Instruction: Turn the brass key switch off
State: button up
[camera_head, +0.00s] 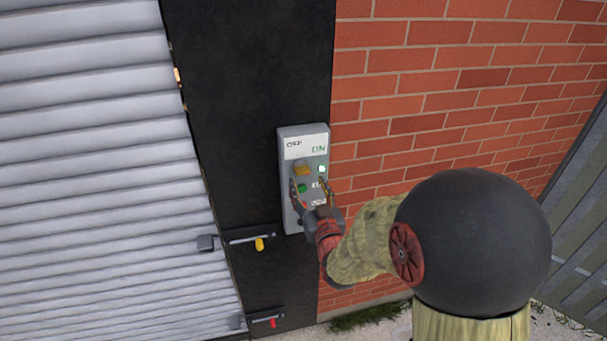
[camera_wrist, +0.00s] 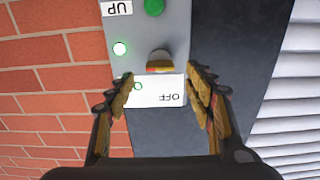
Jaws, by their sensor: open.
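The grey control box (camera_head: 288,220) is mounted on the dark post, with a white label (camera_head: 306,146) reading OFF at left and ON at right. The brass key switch (camera_head: 303,169) sits just below the label; it also shows in the wrist view (camera_wrist: 160,62), where the box appears upside down. My gripper (camera_head: 312,187) is in front of the box, with its fingers spread. In the wrist view my gripper (camera_wrist: 160,98) is open and empty, one finger to each side of the switch, apart from it. Which way the key points is hard to tell.
A green button (camera_head: 302,188) and a lit white lamp (camera_head: 321,169) are close beside the switch on the box. Latches with a yellow tag (camera_head: 259,244) and a red tag (camera_head: 273,323) sit lower on the post. A brick wall (camera_head: 430,90) stands to the right, a roller shutter (camera_head: 90,150) to the left.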

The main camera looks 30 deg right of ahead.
aim_at(303, 173)
jog(key=x, duration=0.5)
jog(key=shift+w+p, duration=0.35)
jog(key=shift+p, duration=0.05)
jog(key=shift+c, duration=0.9)
jog(key=c, duration=1)
